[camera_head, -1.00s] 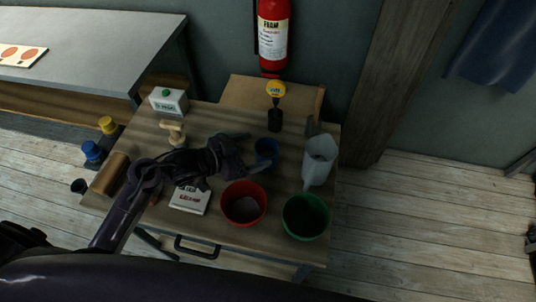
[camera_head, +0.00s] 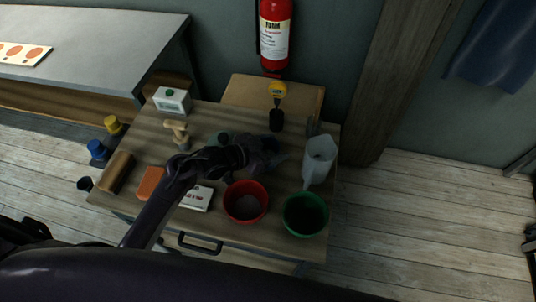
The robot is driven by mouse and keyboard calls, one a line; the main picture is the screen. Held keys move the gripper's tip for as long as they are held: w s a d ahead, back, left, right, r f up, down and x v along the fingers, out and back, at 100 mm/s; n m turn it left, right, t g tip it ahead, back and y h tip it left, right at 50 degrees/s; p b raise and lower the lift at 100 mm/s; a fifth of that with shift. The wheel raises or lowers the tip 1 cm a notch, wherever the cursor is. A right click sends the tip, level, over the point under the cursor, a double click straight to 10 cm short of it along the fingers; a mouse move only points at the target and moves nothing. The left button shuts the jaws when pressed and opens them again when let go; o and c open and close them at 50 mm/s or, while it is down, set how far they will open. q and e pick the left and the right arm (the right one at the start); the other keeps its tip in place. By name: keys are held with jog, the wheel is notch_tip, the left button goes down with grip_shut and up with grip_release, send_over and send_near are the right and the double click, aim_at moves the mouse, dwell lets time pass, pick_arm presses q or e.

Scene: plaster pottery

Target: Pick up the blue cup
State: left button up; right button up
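My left gripper (camera_head: 270,150) is over the back middle of the wooden table, its arm coming in from the lower left. Its dark fingers are at the spot where the blue cup stood a second ago. The blue cup is now almost wholly hidden behind the gripper. I cannot tell whether the fingers touch it or are shut on it. My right gripper is not in view.
A red bowl (camera_head: 245,203) and a green bowl (camera_head: 305,216) stand in front of the gripper. A pale pitcher (camera_head: 319,160) is to its right. A black-handled tool with a yellow top (camera_head: 277,118) stands behind. A white box (camera_head: 197,197) and orange block (camera_head: 151,183) lie left.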

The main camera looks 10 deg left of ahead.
pick_arm(q)
jog(key=c, duration=0.5)
jog(key=shift+c, duration=0.2)
jog(key=shift+r, duration=0.15)
